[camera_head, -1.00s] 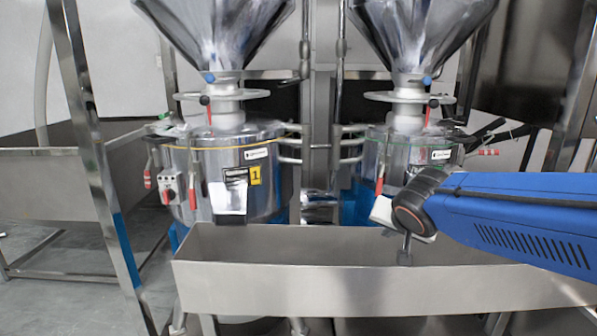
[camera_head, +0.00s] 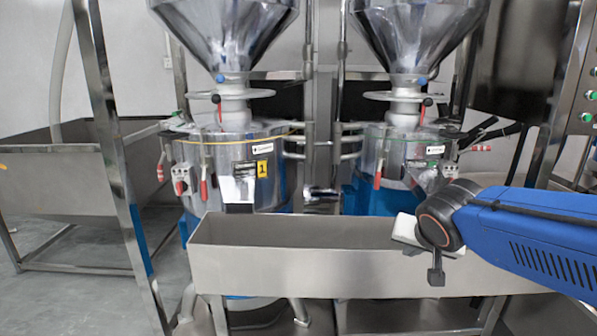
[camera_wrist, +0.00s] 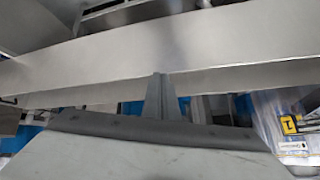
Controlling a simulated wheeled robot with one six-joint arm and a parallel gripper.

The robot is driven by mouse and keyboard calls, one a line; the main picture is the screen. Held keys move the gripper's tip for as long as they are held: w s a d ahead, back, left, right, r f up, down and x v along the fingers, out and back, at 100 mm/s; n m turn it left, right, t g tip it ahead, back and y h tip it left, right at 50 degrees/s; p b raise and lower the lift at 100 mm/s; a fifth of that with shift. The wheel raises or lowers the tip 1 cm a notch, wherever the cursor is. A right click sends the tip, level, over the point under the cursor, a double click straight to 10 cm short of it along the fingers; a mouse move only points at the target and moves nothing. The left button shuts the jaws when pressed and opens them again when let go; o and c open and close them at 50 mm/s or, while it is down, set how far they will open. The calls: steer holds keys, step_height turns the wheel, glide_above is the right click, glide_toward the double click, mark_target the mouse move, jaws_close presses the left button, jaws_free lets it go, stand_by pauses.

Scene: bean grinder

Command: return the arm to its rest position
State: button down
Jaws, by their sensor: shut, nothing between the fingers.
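My blue arm (camera_head: 535,232) reaches in from the right in the head view. My gripper (camera_head: 436,276) hangs from its dark wrist joint, in front of the right part of the steel trough (camera_head: 290,270). In the wrist view the gripper fingers (camera_wrist: 160,97) are together with nothing between them. The trough wall (camera_wrist: 230,45) crosses behind them. I cannot tell whether the fingers touch the trough.
Two steel grinders, the left one (camera_head: 225,165) and the right one (camera_head: 400,150), stand behind the trough under funnel hoppers. A metal post (camera_head: 110,150) and a steel bin (camera_head: 60,200) are at the left. Grey floor (camera_head: 70,310) shows at the lower left.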

steer(key=s+d+f+n+g, duration=0.1)
steer(key=s+f+n, duration=0.1)
steer(key=s, duration=0.8)
steer(key=s+d+f+n+g+y, duration=0.1)
steer(key=s+d+f+n+g, duration=0.1)
steer(key=s+f, duration=0.3)
steer(key=s, duration=0.4)
steer(key=shift+s+f+n, duration=0.2)
steer(key=shift+s+n, duration=0.1)
steer(key=shift+s, duration=0.05)
